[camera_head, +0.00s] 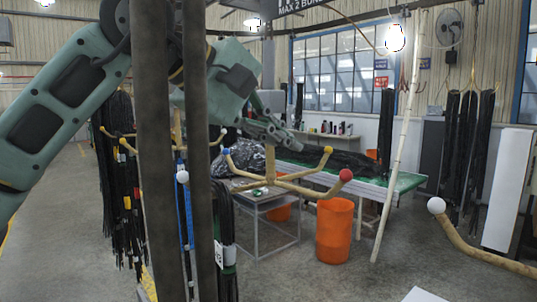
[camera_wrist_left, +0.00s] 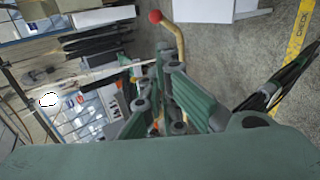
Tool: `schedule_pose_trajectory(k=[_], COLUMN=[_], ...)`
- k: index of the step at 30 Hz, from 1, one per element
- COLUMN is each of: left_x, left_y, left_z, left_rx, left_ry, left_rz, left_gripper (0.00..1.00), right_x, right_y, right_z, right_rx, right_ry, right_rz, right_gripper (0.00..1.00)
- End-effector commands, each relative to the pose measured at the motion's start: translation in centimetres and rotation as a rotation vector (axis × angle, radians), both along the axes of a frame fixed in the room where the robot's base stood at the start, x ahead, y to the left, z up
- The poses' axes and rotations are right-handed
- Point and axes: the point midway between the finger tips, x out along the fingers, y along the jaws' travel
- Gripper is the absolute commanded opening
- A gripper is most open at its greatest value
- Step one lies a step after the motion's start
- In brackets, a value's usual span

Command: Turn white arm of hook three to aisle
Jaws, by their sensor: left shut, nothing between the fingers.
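A tan hook stands mid-picture in the head view, with a red-tipped arm (camera_head: 346,175), a yellow-tipped arm (camera_head: 328,150) and a blue-tipped arm (camera_head: 226,152). A white ball tip (camera_head: 182,176) shows between two dark uprights; its arm is largely hidden. Another white-tipped arm (camera_head: 437,205) reaches in from the lower right. I cannot tell which hook is three. My left gripper (camera_head: 292,145) is shut and empty, above and behind the tan hook in the picture. In the left wrist view, the gripper (camera_wrist_left: 168,60) is beside the red-tipped arm (camera_wrist_left: 155,17); contact is unclear. My right gripper is not in view.
Two thick dark uprights (camera_head: 152,200) stand close in front. Black hoses (camera_head: 120,200) hang at left and more hoses (camera_head: 470,140) at right. An orange bin (camera_head: 334,230) stands near a green-edged table (camera_head: 405,182). A pale pole (camera_head: 398,140) leans there.

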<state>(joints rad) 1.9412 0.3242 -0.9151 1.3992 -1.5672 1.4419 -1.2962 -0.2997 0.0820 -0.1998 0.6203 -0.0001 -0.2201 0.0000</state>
Motion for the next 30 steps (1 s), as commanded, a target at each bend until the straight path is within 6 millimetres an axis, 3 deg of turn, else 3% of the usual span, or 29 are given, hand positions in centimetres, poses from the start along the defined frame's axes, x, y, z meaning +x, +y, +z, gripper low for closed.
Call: schedule_pose_trajectory(k=[5,30], left_x=[-0.2,-5.1], left_y=[0.4,7.2], left_z=[0.1,0.1], left_rx=[0.000,0.000], left_ry=[0.000,0.000], left_rz=[0.000,0.001], left_gripper=[0.00,0.00], right_x=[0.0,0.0], right_y=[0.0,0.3], right_z=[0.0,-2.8], right_rx=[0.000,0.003], right_ry=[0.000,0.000], right_rz=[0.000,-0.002], right_gripper=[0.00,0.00])
